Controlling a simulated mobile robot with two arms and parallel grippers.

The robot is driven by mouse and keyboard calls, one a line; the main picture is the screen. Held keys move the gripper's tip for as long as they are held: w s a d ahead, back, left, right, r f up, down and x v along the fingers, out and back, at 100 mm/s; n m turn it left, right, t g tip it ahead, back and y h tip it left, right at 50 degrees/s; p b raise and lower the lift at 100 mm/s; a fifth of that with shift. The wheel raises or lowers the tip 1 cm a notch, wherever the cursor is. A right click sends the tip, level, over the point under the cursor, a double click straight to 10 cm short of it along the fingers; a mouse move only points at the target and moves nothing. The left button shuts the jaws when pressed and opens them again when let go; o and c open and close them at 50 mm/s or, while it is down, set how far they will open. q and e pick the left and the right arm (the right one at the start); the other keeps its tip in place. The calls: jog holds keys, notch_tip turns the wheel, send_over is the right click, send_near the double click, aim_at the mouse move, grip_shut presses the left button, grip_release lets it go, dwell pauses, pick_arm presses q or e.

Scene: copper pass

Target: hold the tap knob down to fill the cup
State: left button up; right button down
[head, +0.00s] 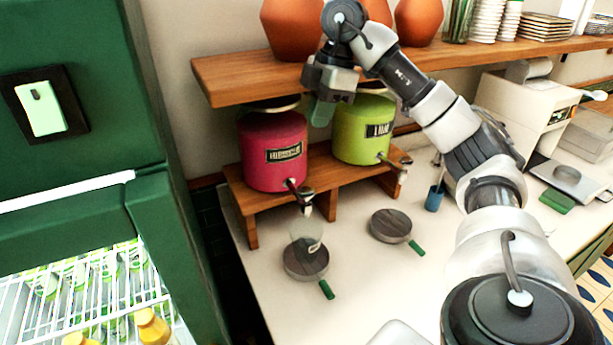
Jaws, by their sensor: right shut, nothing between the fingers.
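A pink drink dispenser (262,165) and a lime green one (352,138) stand side by side on a wooden stand (325,172). Each has a metal tap low on its front: the pink one's tap (301,193) and the green one's tap (397,164). A clear cup (307,238) stands under the pink dispenser's tap, on a round drip tray (300,266) with a green handle. The cup's contents are hard to make out. My right gripper (321,113) is shut and empty, between the dispensers' upper parts and above the taps, apart from the knob. My left gripper is out of view.
A wooden shelf (232,85) with terracotta pots (417,22) runs close above the dispensers. A second round tray (391,224) lies on the counter (375,285), with a blue cup (435,197) beyond it. A green fridge (85,170) stands at left.

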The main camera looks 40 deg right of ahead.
send_near(306, 191)
jog(key=x, duration=0.6)
jog(key=shift+w+a+p, duration=0.25)
jog(key=shift+w+p, duration=0.05)
jog(key=shift+p, duration=0.05)
jog(key=shift+f, duration=0.4)
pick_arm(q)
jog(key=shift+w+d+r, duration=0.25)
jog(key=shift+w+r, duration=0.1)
pick_arm(e)
jog(key=shift+f, duration=0.1)
jog(key=shift+f+b, duration=0.45)
jog(key=shift+f, duration=0.45)
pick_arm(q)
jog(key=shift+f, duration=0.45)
pick_arm(e)
jog(key=shift+a, duration=0.1)
jog(key=shift+s+f, duration=0.1)
jog(key=shift+f, duration=0.1)
dwell(0.7)
